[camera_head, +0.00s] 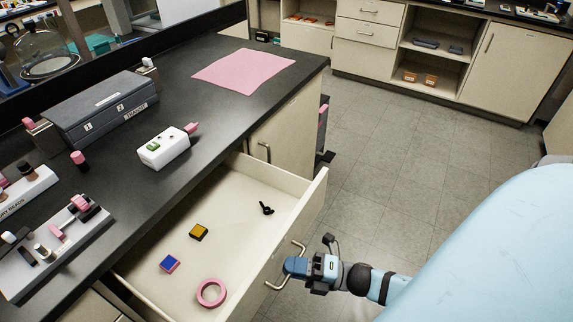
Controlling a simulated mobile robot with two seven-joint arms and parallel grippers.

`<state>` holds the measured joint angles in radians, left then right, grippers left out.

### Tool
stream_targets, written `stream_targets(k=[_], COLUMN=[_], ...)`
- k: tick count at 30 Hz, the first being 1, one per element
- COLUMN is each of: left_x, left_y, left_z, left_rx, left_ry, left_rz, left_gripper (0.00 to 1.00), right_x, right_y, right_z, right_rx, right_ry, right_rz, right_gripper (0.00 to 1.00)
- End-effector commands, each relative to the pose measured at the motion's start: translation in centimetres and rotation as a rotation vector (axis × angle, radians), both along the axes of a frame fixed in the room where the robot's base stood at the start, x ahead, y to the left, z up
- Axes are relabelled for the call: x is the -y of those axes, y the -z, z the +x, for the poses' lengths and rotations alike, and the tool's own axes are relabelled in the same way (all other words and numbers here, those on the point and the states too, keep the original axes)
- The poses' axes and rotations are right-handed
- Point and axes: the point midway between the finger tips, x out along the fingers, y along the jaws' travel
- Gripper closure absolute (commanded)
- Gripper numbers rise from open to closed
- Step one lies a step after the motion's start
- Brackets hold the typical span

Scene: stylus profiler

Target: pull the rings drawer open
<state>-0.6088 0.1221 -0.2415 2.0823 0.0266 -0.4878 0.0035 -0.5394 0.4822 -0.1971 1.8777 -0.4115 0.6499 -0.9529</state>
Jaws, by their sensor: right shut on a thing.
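The drawer (240,199) under the black counter stands pulled out, so its cream inside shows. In it lie a pink ring (211,292), a blue block with a red edge (169,264), a yellow-topped dark block (198,232) and a small black piece (266,208). A metal bar handle (299,246) is on the drawer's front. My right gripper (290,266) is at this handle, shut on it, with the arm coming in from the lower right. My left gripper is not in view.
The black counter (190,75) holds a grey box (100,108), a white device (164,148), a pink cloth (243,71) and a tool stand at left. A cabinet door with a handle is beyond the drawer. Grey floor (400,150) to the right is clear, with cabinets at the back.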

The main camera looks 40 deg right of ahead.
Motion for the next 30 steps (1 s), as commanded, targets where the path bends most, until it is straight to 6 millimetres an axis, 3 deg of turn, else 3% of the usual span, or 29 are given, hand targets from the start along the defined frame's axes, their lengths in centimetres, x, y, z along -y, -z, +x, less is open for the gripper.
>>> stream_targets(k=[8, 9, 12, 23, 30], left_x=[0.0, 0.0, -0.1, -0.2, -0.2], left_y=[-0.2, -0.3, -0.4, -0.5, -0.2], left_z=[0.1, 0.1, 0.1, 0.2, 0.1], left_rx=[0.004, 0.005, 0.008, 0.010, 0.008], left_ry=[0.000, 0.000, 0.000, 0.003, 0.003], left_rz=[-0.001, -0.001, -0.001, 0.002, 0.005], left_gripper=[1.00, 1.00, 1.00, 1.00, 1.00], right_x=[0.1, 0.1, 0.0, 0.3, 3.1], right_y=[0.0, 0.0, 0.0, 0.1, 0.9], right_z=[0.0, 0.0, 0.0, -0.4, -3.4], right_rx=[0.001, 0.001, 0.001, -0.002, -0.005], right_ry=[0.001, 0.001, 0.001, 0.001, 0.002], right_rz=[-0.001, -0.001, -0.001, 0.000, 0.000], right_gripper=[1.00, 0.86, 0.65, 0.65, 0.65])
